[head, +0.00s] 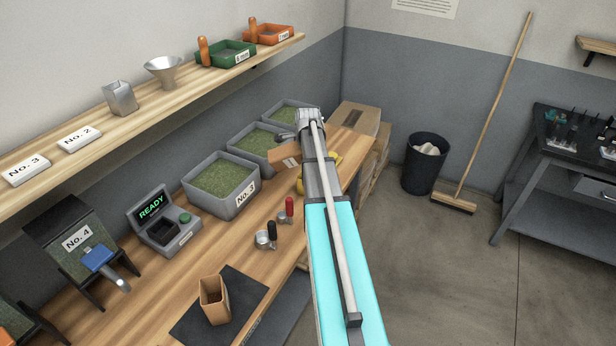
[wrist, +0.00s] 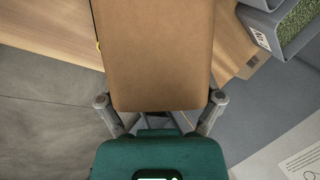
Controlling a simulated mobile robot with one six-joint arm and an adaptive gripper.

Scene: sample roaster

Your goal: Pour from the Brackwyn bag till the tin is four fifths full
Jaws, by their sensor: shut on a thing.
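My gripper (head: 298,140) is at the far end of the bench, shut on a brown paper bag (head: 284,158). Another brown bag (head: 215,299), open at the top, stands upright on a dark mat (head: 250,288) at the near end.
Grey bins of green beans (head: 222,178) line the wall behind the bag. A READY device (head: 163,220), two small handled cups (head: 265,240) and a No. 4 machine (head: 80,243) stand nearer. A shelf (head: 200,82) runs above.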

